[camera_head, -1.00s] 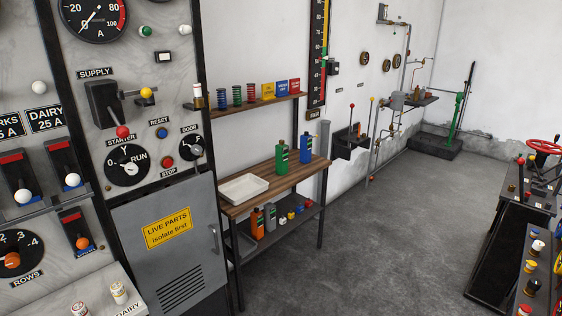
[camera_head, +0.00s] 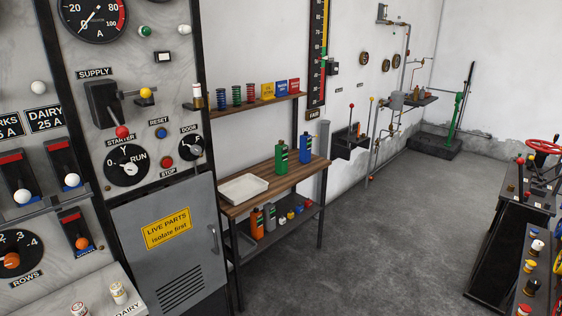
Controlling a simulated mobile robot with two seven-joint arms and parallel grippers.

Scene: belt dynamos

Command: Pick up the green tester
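A green container with a dark top (camera_head: 282,160) stands upright on the wooden top of the bench, right of the white tray. It is the clearest green object of this kind, but I cannot tell whether it is the tester. A blue container of similar shape (camera_head: 306,150) stands just to its right, at the back. Neither of my grippers is in view.
The wooden bench (camera_head: 237,206) carries a white tray (camera_head: 243,188). Its lower shelf holds an orange container (camera_head: 257,223), a grey one (camera_head: 270,218) and small coloured items. A switchboard cabinet (camera_head: 172,250) stands left. The grey floor (camera_head: 390,240) is clear.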

